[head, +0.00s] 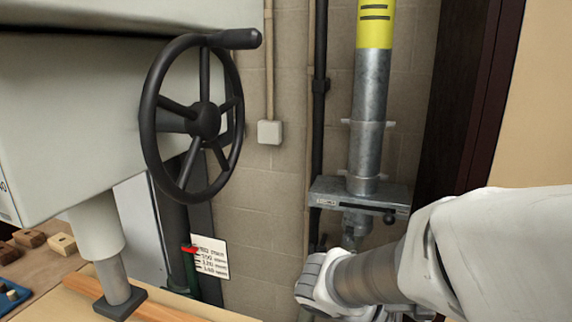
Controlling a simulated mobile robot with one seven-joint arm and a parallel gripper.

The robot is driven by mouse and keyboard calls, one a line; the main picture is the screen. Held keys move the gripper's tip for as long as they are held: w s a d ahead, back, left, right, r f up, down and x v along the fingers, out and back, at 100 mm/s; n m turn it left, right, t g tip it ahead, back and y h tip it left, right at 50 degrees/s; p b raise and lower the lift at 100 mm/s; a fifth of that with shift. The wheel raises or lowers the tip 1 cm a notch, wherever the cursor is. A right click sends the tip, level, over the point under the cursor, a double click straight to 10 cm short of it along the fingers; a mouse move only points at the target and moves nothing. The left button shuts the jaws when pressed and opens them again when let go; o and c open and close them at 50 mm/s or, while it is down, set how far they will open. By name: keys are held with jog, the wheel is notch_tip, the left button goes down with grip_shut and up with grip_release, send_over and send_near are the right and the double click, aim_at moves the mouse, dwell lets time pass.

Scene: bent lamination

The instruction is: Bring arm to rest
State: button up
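My arm enters the head view from the right as white links with a dark grey-brown joint section. It reaches left and ends low near the bottom centre, in front of the block wall and below the metal duct. I cannot make out my gripper or its fingertips; the arm's far end is turned away or cut off by the bottom edge. No object shows in its hold.
A grey machine (90,110) with a black handwheel (203,120) fills the left, above a wooden bench with small blocks (62,244). A scale card (209,257) has a red pointer (189,249). A metal duct (369,105) with a slide gate (358,192) stands near my arm.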

jog(key=s+a+r+m+t+y, duration=0.4)
jog(key=s+a+r+m+y, duration=0.2)
jog(key=m+y, duration=0.3)
jog(key=a+r+m, duration=0.1)
jog(key=m, duration=0.1)
jog(key=shift+m, duration=0.3)
